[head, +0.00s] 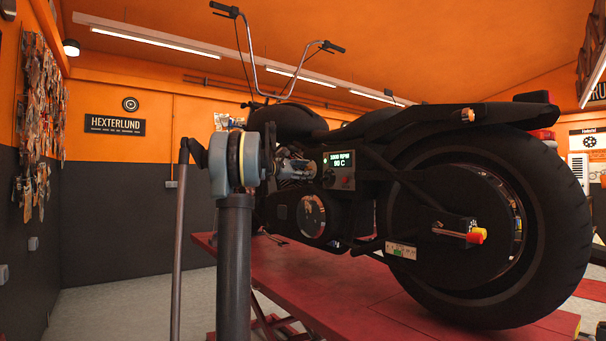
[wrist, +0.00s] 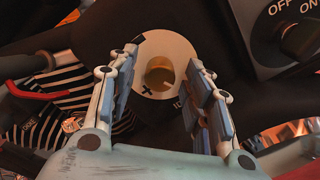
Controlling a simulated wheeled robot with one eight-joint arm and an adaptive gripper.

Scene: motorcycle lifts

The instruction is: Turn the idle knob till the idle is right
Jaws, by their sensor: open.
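In the wrist view the idle knob (wrist: 159,76) is a small brass-coloured round knob on a pale round plate (wrist: 160,48) with a plus mark and partly hidden lettering. My gripper (wrist: 162,66) is open, with one finger on each side of the knob and a visible gap to each. In the head view the motorcycle (head: 320,215) stands on a red lift (head: 310,285). The knob is hidden there behind my arm.
A dark switch box (wrist: 280,35) marked OFF and ON is close at the upper right in the wrist view. The rear wheel (head: 540,240) bounds the right in the head view.

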